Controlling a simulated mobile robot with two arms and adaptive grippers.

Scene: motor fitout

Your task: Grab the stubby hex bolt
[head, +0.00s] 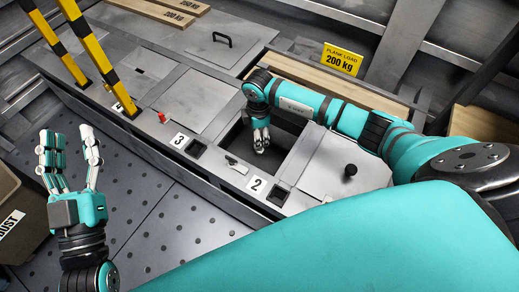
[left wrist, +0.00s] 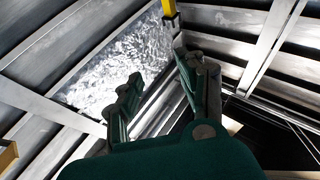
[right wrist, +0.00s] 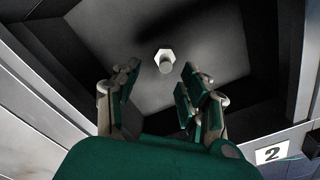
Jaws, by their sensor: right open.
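The hex bolt (right wrist: 165,61) has a pale hexagonal head and a short round end. In the head view my right gripper (head: 261,145) reaches down into the compartment near label 2, and I cannot make out the bolt there. My left gripper (head: 66,150) is open and empty, raised at the left; its fingers also show in the left wrist view (left wrist: 158,85).
The compartment's walls surround my right gripper. Label 2 (head: 256,185) and label 3 (head: 180,141) mark the front ledge, with a small grey latch (head: 236,165) and a red one (head: 161,117). A black knob (head: 350,170) stands on the right lid. Yellow-black posts (head: 100,60) rise at left.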

